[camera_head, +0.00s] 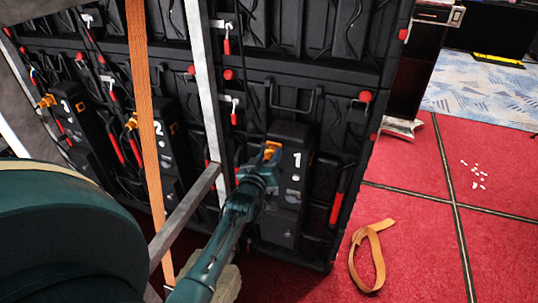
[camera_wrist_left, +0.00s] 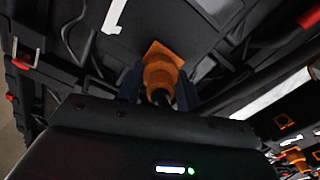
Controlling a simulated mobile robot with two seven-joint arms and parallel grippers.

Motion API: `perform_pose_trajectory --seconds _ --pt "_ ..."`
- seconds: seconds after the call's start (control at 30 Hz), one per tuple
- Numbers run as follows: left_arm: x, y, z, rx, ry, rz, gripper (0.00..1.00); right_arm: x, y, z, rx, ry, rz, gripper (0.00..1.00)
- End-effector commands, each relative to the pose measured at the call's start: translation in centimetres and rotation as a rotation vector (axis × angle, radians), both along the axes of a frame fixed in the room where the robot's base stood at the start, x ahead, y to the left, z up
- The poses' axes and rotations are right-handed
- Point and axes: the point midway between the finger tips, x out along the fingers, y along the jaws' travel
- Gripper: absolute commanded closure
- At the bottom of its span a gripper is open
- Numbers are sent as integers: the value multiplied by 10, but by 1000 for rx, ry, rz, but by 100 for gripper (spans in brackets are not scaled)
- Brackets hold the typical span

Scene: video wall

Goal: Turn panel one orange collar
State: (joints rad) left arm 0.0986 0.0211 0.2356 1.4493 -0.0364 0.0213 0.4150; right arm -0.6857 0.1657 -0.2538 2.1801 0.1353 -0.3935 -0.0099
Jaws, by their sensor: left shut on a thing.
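The black unit marked 1 (camera_head: 292,185) is mounted on the back of the rightmost black panel. Its orange collar (camera_head: 271,148) shows at the unit's upper left in the head view. My left gripper (camera_head: 262,165) reaches in from the lower left and is at this collar. In the left wrist view the collar (camera_wrist_left: 162,71) sits between the two dark fingers (camera_wrist_left: 160,88), with a black cable end below it. The gripper is shut on the collar. The fingers hide part of its sides. My right gripper is not in view.
Metal bars (camera_head: 204,85) and an orange strap (camera_head: 145,120) cross in front of the panels left of my gripper. A loose orange strap (camera_head: 377,262) lies on the red carpet.

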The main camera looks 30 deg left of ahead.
Motion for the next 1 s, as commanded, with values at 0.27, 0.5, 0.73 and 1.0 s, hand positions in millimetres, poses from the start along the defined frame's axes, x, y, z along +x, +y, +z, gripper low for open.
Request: perform_pose_trajectory --seconds 0.27,0.5,0.73,1.0 --pt "0 -1 1 222 56 0 87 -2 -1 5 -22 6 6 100" --pt "0 -1 1 413 101 0 87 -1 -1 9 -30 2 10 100" --pt "0 -1 0 546 133 1 87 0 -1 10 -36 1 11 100" --pt "0 -1 0 626 151 0 87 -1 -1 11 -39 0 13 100"
